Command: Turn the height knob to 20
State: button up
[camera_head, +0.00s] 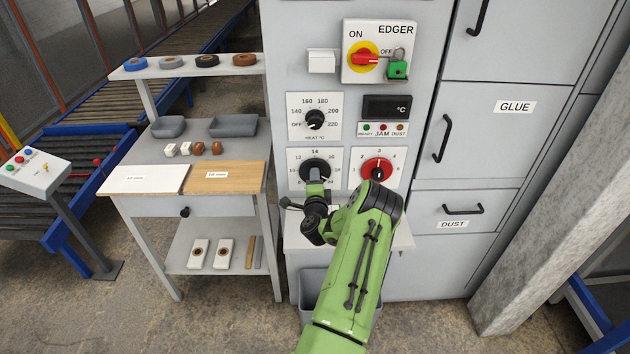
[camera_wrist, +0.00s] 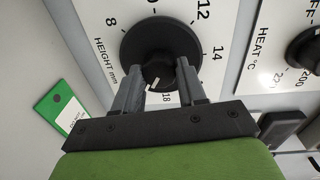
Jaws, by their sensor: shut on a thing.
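The black height knob (camera_head: 315,167) sits on a white dial plate in the lower left of the grey machine's panel. My gripper (camera_head: 314,186) reaches it from the front. In the wrist view, the gripper's two grey fingers (camera_wrist: 158,80) are shut on the knob's raised grip, one on each side, in front of its round black base (camera_wrist: 150,38). A white mark on the knob points close to the 18, seemingly a little past it. The 8, 12, 14 and 18 are readable; the 20 cannot be made out, and my gripper covers part of the scale.
The heat knob (camera_head: 315,119) is just above, and a red-based knob (camera_head: 377,170) is just to the right. A green tag (camera_wrist: 61,108) is left of the dial in the wrist view. A table (camera_head: 127,205) with boards and small parts stands left of the machine.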

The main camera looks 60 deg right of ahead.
jog(key=shift+f+m, duration=0.1)
jog(key=shift+m, duration=1)
jog(key=o, duration=1.1)
jog(key=shift+c, duration=0.2)
jog(key=b+v, duration=1.5)
jog(key=b, duration=0.1)
jog(key=shift+s+a+b, duration=0.25)
jog(key=shift+s+b, duration=0.1)
